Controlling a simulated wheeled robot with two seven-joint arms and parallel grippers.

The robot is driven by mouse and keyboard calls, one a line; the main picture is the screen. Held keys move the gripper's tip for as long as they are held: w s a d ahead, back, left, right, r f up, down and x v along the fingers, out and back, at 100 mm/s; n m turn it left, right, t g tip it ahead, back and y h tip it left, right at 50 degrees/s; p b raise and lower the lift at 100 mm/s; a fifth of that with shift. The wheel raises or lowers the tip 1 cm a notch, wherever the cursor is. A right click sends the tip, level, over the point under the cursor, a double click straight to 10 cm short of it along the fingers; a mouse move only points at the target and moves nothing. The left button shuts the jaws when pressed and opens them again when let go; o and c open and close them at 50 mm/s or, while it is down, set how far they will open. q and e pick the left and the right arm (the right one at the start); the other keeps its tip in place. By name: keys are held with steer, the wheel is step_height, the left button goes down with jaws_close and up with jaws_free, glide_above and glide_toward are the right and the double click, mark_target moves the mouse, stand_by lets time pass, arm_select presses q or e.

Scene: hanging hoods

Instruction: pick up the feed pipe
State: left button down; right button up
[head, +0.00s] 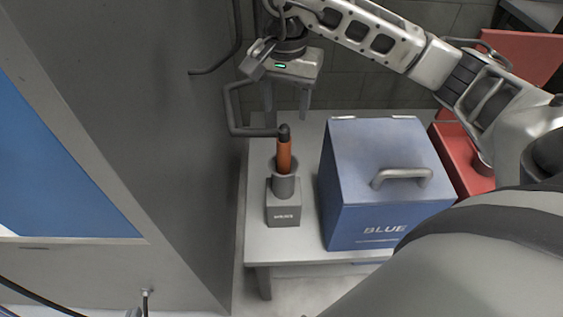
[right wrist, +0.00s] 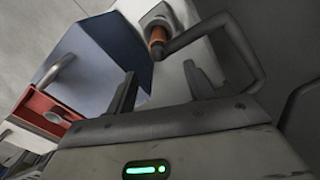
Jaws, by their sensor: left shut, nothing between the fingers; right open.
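The feed pipe (head: 235,120) is a dark grey bent tube with an orange section (head: 284,153) at its lower end. That end stands upright in a grey socket block (head: 284,205) on the bench. My right gripper (head: 286,111) is open above and behind the orange section, with its fingers pointing down. In the right wrist view, the orange section (right wrist: 157,48) shows beyond the open fingers (right wrist: 158,76), with nothing between them. The pipe's bent part (right wrist: 238,45) passes to the right of the fingers there. My left gripper is not in view.
A blue lidded box (head: 375,180) with a handle stands right of the socket on the grey bench (head: 257,240). A red container (head: 463,155) is farther right. A grey cabinet wall (head: 190,160) rises close on the left. A dark hose (head: 232,50) hangs beside it.

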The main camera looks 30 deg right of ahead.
mark_target(285, 136)
step_height(285, 136, down, 8)
steer(key=shift+a+f, duration=0.1)
steer(key=f, duration=0.1)
steer(key=f+p, duration=0.1)
steer(key=f, duration=0.2)
steer(key=shift+s+a+f, duration=0.1)
steer(key=shift+s+a, duration=0.2)
steer(key=shift+s, duration=0.1)
steer(key=shift+f, duration=0.5)
steer(key=shift+w, duration=0.1)
jaws_close()
